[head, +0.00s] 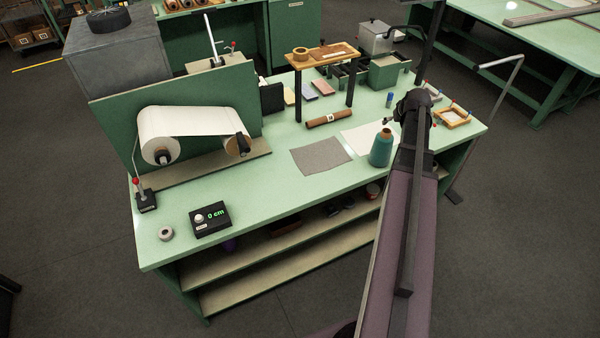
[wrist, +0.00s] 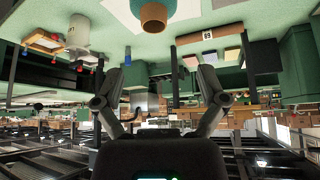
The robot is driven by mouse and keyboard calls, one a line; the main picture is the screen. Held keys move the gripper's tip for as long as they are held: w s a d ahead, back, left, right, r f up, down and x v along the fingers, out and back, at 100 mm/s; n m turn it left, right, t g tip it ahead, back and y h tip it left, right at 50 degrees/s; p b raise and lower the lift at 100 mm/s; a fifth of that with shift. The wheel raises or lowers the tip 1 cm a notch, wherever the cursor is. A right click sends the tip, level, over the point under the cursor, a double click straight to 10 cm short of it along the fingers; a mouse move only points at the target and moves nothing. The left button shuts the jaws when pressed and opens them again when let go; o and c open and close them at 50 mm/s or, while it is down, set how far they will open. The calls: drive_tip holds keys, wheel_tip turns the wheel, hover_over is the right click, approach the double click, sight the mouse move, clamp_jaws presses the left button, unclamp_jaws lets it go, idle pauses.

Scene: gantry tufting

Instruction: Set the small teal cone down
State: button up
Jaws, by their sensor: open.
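The small teal cone (head: 381,150) stands upright on the green worktop, in front of a white sheet (head: 357,138). In the wrist view the picture is inverted, and the teal cone (wrist: 156,6) shows at the top edge with its tan tip pointing down the picture. Most of its body is cut off there. My gripper (wrist: 150,60) has its two fingers spread wide with nothing between them. The cone is beyond the fingertips, apart from them. In the head view my arm hides much of the gripper, just right of the cone.
A grey mat (head: 321,156) lies left of the cone. A wooden stand (head: 322,54) on dark posts rises behind, with a brown roll (head: 330,119) below it. A wooden tray (head: 453,118) sits at the right. The front left worktop is mostly clear around a display box (head: 210,219).

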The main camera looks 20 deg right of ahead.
drive_tip(key=s+a+f+n+g+y, duration=0.1)
drive_tip(key=a+f+n+g+y, duration=0.15)
drive_tip(key=a, duration=2.45)
drive_tip(key=s+a+g, duration=0.2)
drive_tip(key=s+a, duration=0.3)
drive_tip(key=a, duration=0.4)
drive_tip(key=s+a+n+g, duration=0.1)
drive_tip(key=s+a, duration=0.4)
drive_tip(key=a, duration=0.4)
drive_tip(key=shift+a+f+g, duration=0.25)
drive_tip(key=shift+a+g, duration=0.1)
drive_tip(key=shift+f+h, duration=0.1)
drive_tip(key=shift+h, duration=0.15)
wheel_tip(320, 180, down, 8)
drive_tip(key=b, duration=0.8)
